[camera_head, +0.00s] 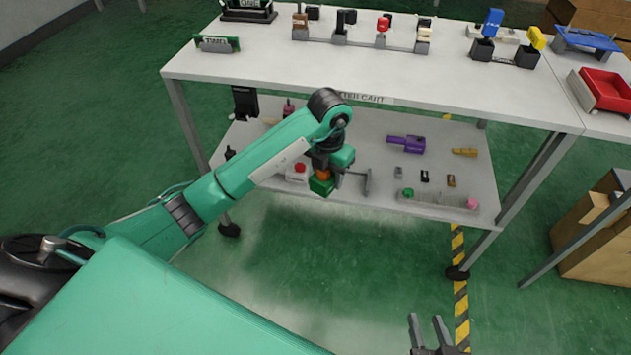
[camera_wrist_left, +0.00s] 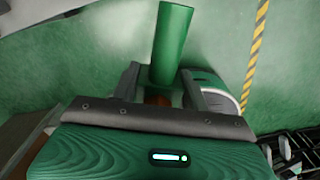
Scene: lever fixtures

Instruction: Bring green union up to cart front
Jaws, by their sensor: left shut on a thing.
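The green union (camera_head: 320,187) is in my left gripper (camera_head: 335,178), in front of the cart's lower shelf in the head view. In the left wrist view it shows as a green tube (camera_wrist_left: 172,45) standing out past the fingers (camera_wrist_left: 160,88), with an orange-brown part between them. The fingers are shut on it. The cart (camera_head: 300,85) is white with two shelves; its front edge carries a label, partly covered by my arm. My right gripper (camera_head: 429,328) is at the bottom edge, fingers apart and empty, over the floor.
The lower shelf holds a purple part (camera_head: 406,143), a yellow part (camera_head: 464,152) and several small pieces. Lever fixtures (camera_head: 382,30) stand on the top. A red tray (camera_head: 602,90) is on the table at right. Floor in front of the cart is clear.

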